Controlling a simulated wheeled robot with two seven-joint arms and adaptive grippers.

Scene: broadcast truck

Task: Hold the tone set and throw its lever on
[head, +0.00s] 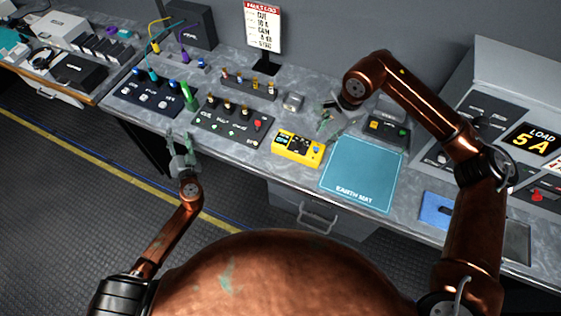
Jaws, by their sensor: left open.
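The yellow box that looks like the tone set (284,152) sits on the grey bench near its front edge, left of the blue earth mat. It has a dark display and a small blue part at its right end; I cannot make out the lever's position. My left gripper (180,148) is open and empty at the front edge of the bench, left of the yellow box and apart from it. My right gripper (328,117) is over the bench behind the yellow box and mat; its fingers are small, and I cannot tell whether they are open.
The earth mat (362,174) lies flat and bare. A dark panel with knobs (231,126) is left of the yellow box, and a blue-buttoned panel (150,95) is further left. A small box with buttons (386,128) and a load unit (500,130) stand right. A fault log sign (263,27) stands behind.

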